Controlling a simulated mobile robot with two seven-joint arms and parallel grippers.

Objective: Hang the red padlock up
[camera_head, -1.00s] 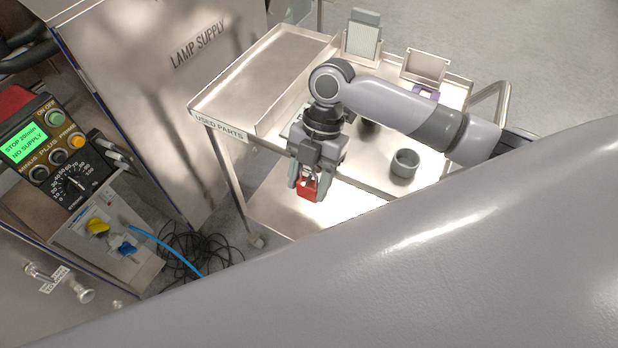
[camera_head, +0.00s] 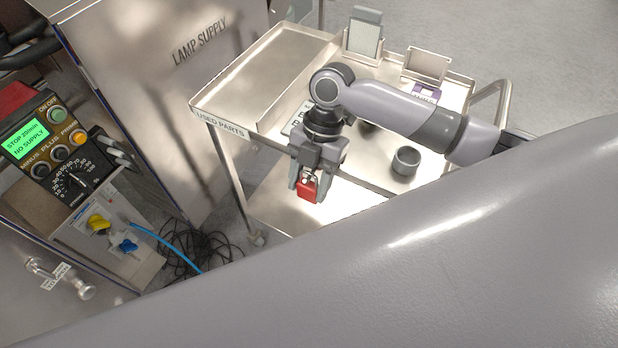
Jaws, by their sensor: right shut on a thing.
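The red padlock (camera_head: 307,191) hangs between the fingers of my right gripper (camera_head: 307,182). The gripper points down and is shut on the padlock, near the front edge of the metal cart (camera_head: 375,187). The padlock's metal shackle shows at its top, between the fingers. From this view I cannot tell how high the padlock is above the cart's surface. No hook or hanging place can be made out with certainty. My left gripper is not in view; a large grey link of mine covers the lower right.
The cart holds a used parts tray (camera_head: 262,80), a dark cup (camera_head: 405,161), a purple-labelled item (camera_head: 427,92) and upright holders at the back. At left stand the lamp supply cabinet (camera_head: 165,90) and a control panel (camera_head: 45,140). Black cables (camera_head: 190,250) lie on the floor.

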